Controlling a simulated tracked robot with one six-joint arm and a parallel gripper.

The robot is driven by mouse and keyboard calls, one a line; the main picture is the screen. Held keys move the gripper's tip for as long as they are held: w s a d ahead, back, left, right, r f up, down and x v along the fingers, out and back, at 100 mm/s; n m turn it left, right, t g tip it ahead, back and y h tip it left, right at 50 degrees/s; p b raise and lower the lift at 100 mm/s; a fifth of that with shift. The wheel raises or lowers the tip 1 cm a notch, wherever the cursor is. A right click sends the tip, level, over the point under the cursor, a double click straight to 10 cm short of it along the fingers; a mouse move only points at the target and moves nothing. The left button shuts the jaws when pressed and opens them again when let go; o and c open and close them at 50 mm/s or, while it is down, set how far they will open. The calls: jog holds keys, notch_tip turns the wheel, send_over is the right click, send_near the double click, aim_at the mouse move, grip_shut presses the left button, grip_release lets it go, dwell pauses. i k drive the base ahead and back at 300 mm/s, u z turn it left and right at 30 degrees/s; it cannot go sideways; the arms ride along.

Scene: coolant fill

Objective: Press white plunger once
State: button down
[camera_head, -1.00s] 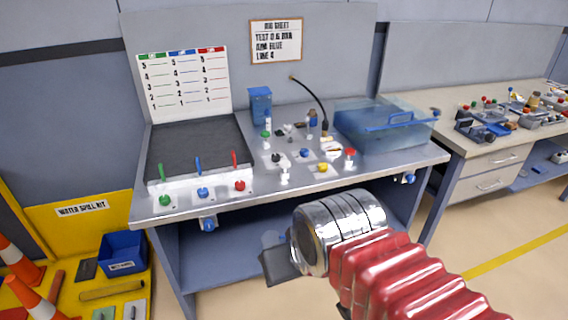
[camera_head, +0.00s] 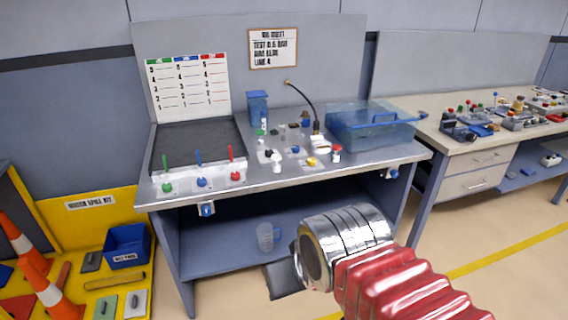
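A small white plunger-like knob (camera_head: 277,164) stands upright near the front edge of the metal bench top, among several small coloured fittings. It is too small to tell whether it is pressed. My arm, with a chrome wrist and red bellows, comes in from the lower right. The dark plate at its end seems to be part of my gripper (camera_head: 283,280). It is in front of the bench, low and right of the plunger in the picture, and not touching it. The chrome wrist hides most of the gripper, so its fingers cannot be made out.
Green, blue and red levers (camera_head: 198,157) line the bench's left front. A clear blue tank (camera_head: 370,128) stands at the right, and a thin black hose (camera_head: 304,97) curves behind the fittings. A clear jug (camera_head: 268,236) is on the lower shelf. Orange cones (camera_head: 42,285) stand at left.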

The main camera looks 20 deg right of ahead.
aim_at(276, 157)
jog(key=k, duration=0.2)
jog(key=u, duration=0.3)
jog(key=i, duration=1.25)
jog(key=u, duration=0.1)
